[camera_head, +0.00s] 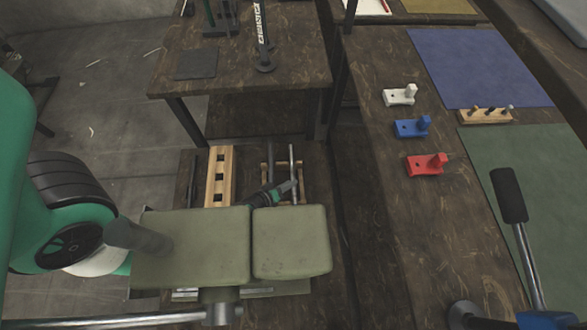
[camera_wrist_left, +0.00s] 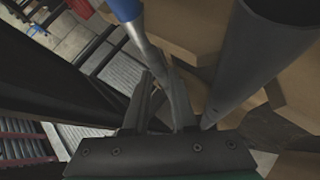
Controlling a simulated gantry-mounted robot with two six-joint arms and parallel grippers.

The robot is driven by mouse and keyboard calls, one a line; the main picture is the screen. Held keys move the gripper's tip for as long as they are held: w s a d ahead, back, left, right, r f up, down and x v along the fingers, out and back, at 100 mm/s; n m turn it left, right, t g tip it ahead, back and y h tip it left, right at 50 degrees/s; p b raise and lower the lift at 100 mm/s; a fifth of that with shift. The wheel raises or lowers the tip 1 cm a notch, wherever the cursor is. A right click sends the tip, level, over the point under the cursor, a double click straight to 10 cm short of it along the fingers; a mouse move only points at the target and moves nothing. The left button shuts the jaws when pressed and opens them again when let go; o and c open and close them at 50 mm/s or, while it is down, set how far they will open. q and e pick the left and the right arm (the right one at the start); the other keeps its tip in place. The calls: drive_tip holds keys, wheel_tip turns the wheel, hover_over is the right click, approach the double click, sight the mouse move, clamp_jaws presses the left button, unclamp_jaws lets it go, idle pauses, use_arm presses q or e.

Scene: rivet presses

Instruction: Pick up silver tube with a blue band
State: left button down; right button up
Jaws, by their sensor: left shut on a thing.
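The silver tube with a blue band shows in the left wrist view (camera_wrist_left: 147,50), its blue part at the top and its silver length running down to my fingers. My left gripper (camera_wrist_left: 167,100) is shut on this tube. In the head view my left gripper (camera_head: 290,187) is at the wooden rack (camera_head: 264,172) below the far table, with a thin silver tube (camera_head: 292,160) standing at it. The blue band is too small to make out there. My right gripper is not in view.
A wide dark grey tube (camera_wrist_left: 262,55) stands close beside my left fingers. A wooden block with square holes (camera_head: 219,175) is left of the rack. White (camera_head: 400,96), blue (camera_head: 411,128) and red (camera_head: 426,165) fixtures stand on the right table. Green padded cushions (camera_head: 290,245) are in front.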

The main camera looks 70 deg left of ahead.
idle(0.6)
use_arm(q)
wheel_tip(320, 180, up, 10)
drive_tip(key=p, duration=0.9)
drive_tip(key=shift+p, duration=0.4)
